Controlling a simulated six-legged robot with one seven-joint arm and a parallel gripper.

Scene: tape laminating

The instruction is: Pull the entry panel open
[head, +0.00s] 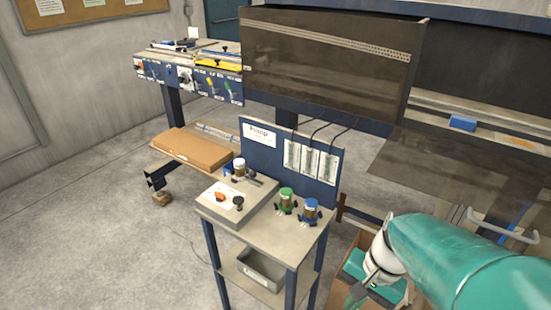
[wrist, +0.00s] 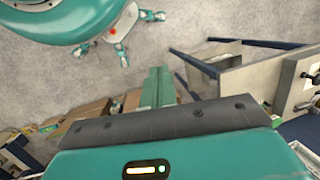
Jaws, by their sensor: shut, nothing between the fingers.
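A tinted see-through panel (head: 425,172) hangs at the right of the head view, below the long machine's dark opening; I take it to be the entry panel. A pale curved bar handle (head: 503,226) shows near its lower right part. My teal arm crosses in front below it and hides part of that area. My gripper (wrist: 160,78) shows in the wrist view as two teal fingers side by side, shut and empty. It points down toward the floor and brown boxes, apart from any handle. The panel cannot be made out in the wrist view.
A small control cart (head: 271,222) with knobs and jars stands left of my arm. A brown box (head: 192,148) lies on a low shelf behind it. The machine's dark cover (head: 325,65) spans the back. The floor at left is clear.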

